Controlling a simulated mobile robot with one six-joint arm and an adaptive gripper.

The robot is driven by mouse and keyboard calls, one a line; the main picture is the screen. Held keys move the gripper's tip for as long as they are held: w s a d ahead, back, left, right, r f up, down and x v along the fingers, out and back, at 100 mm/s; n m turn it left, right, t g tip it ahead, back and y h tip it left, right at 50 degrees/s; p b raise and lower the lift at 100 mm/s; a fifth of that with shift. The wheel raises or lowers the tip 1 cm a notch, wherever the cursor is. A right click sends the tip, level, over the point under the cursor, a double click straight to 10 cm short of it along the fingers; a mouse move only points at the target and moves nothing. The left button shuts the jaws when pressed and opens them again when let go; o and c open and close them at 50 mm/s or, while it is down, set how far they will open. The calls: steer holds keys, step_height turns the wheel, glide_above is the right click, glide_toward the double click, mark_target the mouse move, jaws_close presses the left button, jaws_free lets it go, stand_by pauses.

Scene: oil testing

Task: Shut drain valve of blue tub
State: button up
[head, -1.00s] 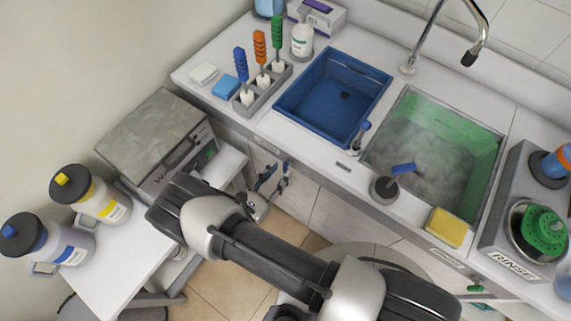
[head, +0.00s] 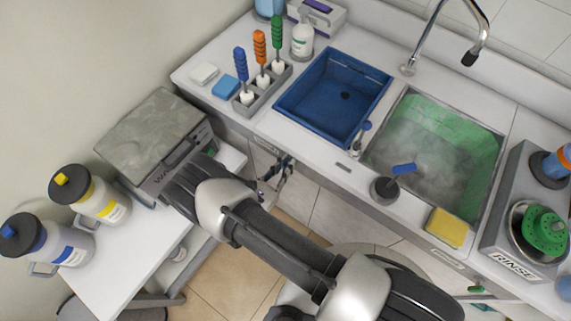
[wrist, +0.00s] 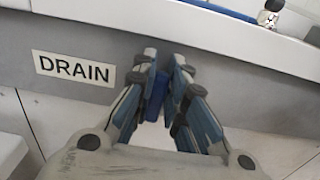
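The blue tub (head: 346,96) is set in the counter in the head view. Its drain valve shows in the wrist view as a small blue handle (wrist: 158,93) below the counter edge, right of a DRAIN label (wrist: 74,69). My gripper (wrist: 166,62) is at the handle, with one finger on either side of it. The handle looks closer to the left finger; whether both fingers touch it is unclear. In the head view my gripper (head: 275,172) is against the counter front below the tub, and the valve cannot be made out there.
A steel sink (head: 435,155) with green walls and cloudy contents is right of the tub. A black cup with a blue-handled tool (head: 386,188) and a yellow sponge (head: 447,227) are near the front edge. A side table (head: 110,263) with two bottles stands left.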

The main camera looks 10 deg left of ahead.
jaws_close()
steer(key=shift+m, duration=0.4)
steer(key=m, duration=0.1)
steer(key=m+b, duration=0.1)
steer(key=m, duration=0.1)
steer(key=shift+s+d+f+m, duration=0.15)
steer(key=shift+d+m, duration=0.15)
steer(key=shift+d, duration=0.05)
steer(key=shift+s+d+f+m+b, duration=0.2)
steer(key=shift+m+b, duration=0.4)
steer(key=shift+m, duration=1.65)
steer(key=shift+w+d+f+m+b, duration=0.25)
steer(key=shift+m+b, duration=0.4)
steer(key=shift+m, duration=1.65)
steer(key=shift+s+d+f+m+b, duration=0.1)
steer(key=shift+s+f+m+b, duration=0.35)
steer(key=shift+m, duration=1.8)
steer(key=shift+w+r, duration=0.1)
steer(key=shift+w, duration=0.1)
steer(key=o, duration=0.6)
jaws_free()
